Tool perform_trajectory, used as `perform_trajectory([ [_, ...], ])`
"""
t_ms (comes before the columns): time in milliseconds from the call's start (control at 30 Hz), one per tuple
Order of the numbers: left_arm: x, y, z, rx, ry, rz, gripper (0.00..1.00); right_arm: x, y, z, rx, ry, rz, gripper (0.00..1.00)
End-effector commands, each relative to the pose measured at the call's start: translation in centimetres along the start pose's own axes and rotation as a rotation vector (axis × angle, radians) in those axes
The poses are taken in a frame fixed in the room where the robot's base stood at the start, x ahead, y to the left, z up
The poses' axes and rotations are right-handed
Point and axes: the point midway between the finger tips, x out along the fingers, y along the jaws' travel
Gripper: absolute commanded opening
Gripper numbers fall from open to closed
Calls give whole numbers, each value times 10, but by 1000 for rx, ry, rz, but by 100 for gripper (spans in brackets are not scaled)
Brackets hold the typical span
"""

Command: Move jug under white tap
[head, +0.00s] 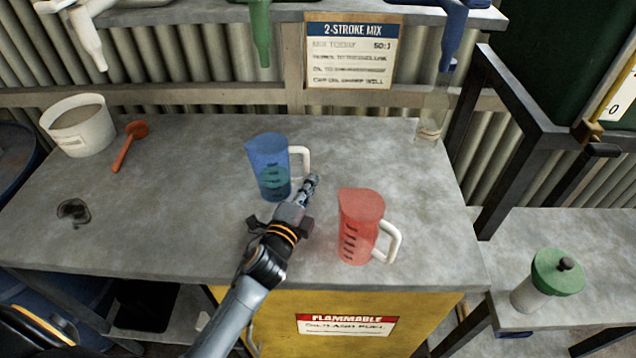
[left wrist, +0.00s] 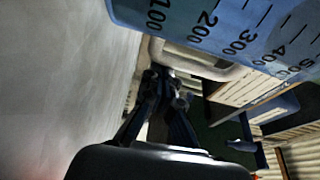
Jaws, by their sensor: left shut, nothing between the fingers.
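A blue see-through jug (head: 268,160) with a white handle stands upright on the grey bench, in the middle. A red jug (head: 358,225) with a white handle stands at the front right of it. My left gripper (head: 311,184) is shut and empty, beside the blue jug's handle and between the two jugs. In the left wrist view the blue jug's marked wall (left wrist: 225,30) is at the top, with its handle close past the fingertips (left wrist: 165,80); I cannot tell if they touch. The white tap (head: 88,40) is at the upper left. My right gripper is out of view.
A green tap (head: 260,35) and a blue tap (head: 452,35) hang along the back. A white bucket (head: 82,128) and a red scoop (head: 130,145) are at the bench's left. A clear bottle (head: 430,125) stands at the back right. The bench (head: 190,200) left of the blue jug is mostly bare.

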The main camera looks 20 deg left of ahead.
Motion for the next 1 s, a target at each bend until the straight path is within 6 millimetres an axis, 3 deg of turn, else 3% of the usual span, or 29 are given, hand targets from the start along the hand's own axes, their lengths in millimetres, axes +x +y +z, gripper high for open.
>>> perform_trajectory([
  [300, -32, -1, 92, 9, -4, 5, 0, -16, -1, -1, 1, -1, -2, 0],
  [800, -82, 1, 232, 6, -4, 5, 0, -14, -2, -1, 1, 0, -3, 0],
  [1000, -94, 0, 266, 3, -2, 3, 0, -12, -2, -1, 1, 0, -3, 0],
])
